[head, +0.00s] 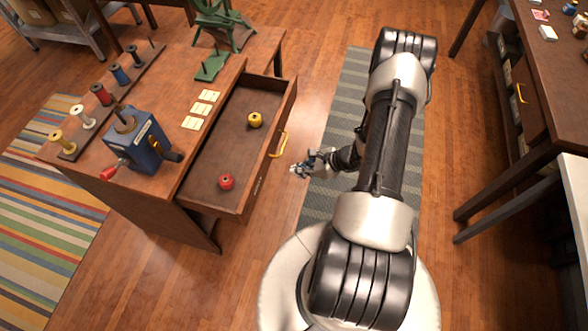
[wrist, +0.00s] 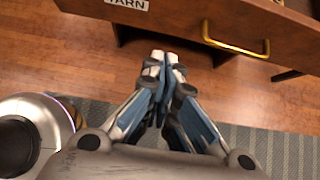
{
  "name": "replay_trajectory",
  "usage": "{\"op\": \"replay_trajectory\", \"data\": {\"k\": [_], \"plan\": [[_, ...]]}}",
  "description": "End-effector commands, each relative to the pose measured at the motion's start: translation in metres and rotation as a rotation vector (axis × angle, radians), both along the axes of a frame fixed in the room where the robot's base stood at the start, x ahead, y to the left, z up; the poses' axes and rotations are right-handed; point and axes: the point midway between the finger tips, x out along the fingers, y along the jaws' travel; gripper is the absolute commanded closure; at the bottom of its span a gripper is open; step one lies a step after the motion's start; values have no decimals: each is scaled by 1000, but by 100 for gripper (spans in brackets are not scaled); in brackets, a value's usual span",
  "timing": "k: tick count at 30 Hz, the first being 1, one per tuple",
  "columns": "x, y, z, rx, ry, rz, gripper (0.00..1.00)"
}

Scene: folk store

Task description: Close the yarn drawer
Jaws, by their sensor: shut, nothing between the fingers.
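The yarn drawer (head: 205,170) is pulled out from the right side of the wooden desk in the head view. A yellow yarn ball (head: 255,120) and a red yarn ball (head: 227,182) lie in it. Its brass handle (head: 279,145) is on the front panel. In the wrist view the drawer front (wrist: 175,15) crosses the top, with a YARN label (wrist: 128,4) and the brass handle (wrist: 236,40) to the right. My gripper (head: 296,171) is shut and empty, in front of the drawer and apart from it. Its closed fingertips (wrist: 165,62) show in the wrist view.
Another wooden table (head: 540,90) stands at the right. A grey striped rug (head: 345,110) covers the floor between them.

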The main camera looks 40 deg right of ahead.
Motion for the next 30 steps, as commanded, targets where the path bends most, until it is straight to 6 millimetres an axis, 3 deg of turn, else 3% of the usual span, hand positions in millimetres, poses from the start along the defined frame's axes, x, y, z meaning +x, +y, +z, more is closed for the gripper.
{"op": "replay_trajectory", "data": {"k": [10, 18, 30], "plan": [[42, 34, -56, 1, -1, 6, 100], [69, 54, -53, -1, -1, 4, 100], [73, 58, -52, -1, 0, 4, 100]]}}
